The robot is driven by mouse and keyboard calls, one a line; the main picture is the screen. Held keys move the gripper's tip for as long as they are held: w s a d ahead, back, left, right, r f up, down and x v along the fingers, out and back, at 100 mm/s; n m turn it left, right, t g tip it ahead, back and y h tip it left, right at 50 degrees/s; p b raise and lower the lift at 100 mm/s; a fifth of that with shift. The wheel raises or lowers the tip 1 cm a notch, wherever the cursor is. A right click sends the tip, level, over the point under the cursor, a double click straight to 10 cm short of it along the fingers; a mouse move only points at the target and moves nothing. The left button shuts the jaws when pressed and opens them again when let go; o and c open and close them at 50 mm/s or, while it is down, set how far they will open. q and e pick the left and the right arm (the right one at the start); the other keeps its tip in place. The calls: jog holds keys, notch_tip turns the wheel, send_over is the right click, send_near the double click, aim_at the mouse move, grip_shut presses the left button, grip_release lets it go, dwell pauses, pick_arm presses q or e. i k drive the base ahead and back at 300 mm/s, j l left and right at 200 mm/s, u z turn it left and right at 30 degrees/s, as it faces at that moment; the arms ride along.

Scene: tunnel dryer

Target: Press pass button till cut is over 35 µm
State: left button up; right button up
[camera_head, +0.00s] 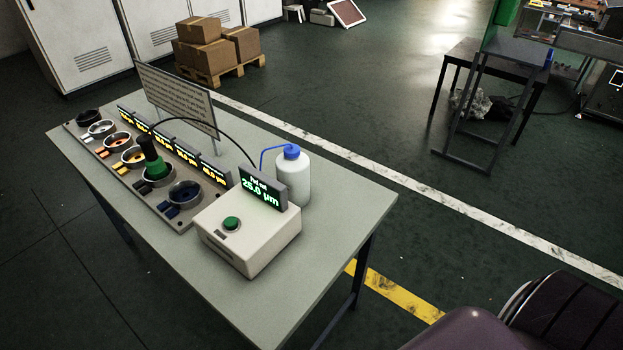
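A beige box (245,255) stands on the front part of the table. A round green button (232,223) sits on its top, with nothing touching it. A small display (263,188) on the box shows green text; the lower line seems to read 26.0 µm. Neither of my grippers shows in the head view. A rounded purple-grey part and a dark part at the bottom right corner seem to be mine.
Left of the box, a panel (178,222) holds several metal cups, one with a green and black object (156,160), and small displays. A white bottle with a blue cap (292,178) stands behind the box. The table's (335,222) right end is bare.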

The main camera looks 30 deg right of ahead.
aim_at(231, 223)
jog(key=i+j+z, duration=0.2)
jog(key=z, duration=0.2)
jog(key=i+j+z, duration=0.1)
jog(key=j+z, duration=0.75)
